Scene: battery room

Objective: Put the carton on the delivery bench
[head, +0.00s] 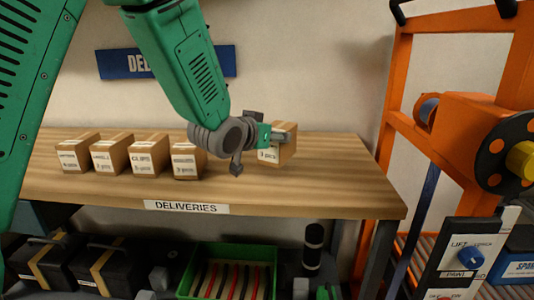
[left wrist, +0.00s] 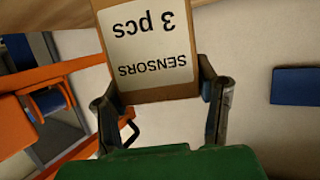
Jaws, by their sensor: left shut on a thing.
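My left gripper (head: 282,136) is shut on a small brown carton (head: 287,152) above the right part of the delivery bench (head: 340,184). The carton has a white label ending in "3 pcs". In the left wrist view, the carton (left wrist: 150,42) sits between the two fingers of the gripper (left wrist: 158,95), and its upside-down label reads "SENSORS 3 pcs". I cannot tell whether the carton's underside touches the bench top. The bench is wooden, with a "DELIVERIES" label (head: 187,207) on its front edge. My right gripper is not in view.
Several similar cartons (head: 113,155) stand in a row on the bench's left half. An orange frame (head: 395,110) with a winch rises to the right. Below are black cases (head: 105,262) and a green tray (head: 188,285). The bench's right end is clear.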

